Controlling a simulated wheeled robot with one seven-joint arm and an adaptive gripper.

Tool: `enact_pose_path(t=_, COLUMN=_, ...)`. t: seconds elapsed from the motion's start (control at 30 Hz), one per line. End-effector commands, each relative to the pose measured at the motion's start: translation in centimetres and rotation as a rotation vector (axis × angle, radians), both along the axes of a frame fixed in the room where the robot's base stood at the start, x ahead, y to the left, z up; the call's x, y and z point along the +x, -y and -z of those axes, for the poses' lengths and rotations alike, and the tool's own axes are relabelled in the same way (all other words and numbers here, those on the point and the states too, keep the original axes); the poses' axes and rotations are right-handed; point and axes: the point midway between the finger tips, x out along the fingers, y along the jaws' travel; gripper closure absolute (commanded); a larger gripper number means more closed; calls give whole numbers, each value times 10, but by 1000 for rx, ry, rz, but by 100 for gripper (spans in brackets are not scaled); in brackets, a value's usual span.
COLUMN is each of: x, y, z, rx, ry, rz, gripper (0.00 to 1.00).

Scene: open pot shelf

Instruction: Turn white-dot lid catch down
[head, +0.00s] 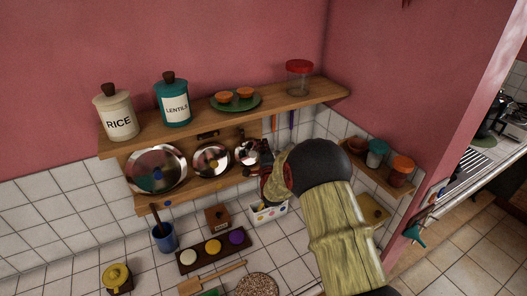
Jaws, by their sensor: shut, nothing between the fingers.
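Three shiny metal lids stand in a row against the wooden rack under the shelf: a large left lid (157,169), a middle lid (211,160) and a small right lid (246,153). A dark catch-like piece (208,134) sits above the middle lid. I cannot make out a white dot on any catch. My gripper (265,158) is shut and empty at the right lid, and it hides that lid's right side and the rack behind. Whether it touches the lid or a catch I cannot tell.
The wooden shelf (290,103) above holds a rice jar (117,116), a lentil jar (173,103), a green plate (236,103) and a red-topped jar (299,78). Below are a blue cup (164,237) and a dark tray (212,264). A side shelf (365,172) holds small jars.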

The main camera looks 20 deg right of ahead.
Motion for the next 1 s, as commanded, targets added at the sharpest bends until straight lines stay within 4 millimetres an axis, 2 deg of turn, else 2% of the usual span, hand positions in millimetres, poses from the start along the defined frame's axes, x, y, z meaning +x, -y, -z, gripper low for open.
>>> enact_pose_path(t=0.1, x=19, y=6, z=-1, rx=0, ry=0, rz=0, gripper=100)
enact_pose_path(t=0.2, x=18, y=-13, z=0, rx=1, ry=-1, rz=-4, gripper=100)
enact_pose_path(t=0.4, x=16, y=-31, z=1, rx=0, ry=0, rz=-2, gripper=100)
enact_pose_path(t=1.0, x=16, y=-39, z=4, rx=23, ry=0, rz=-1, gripper=100)
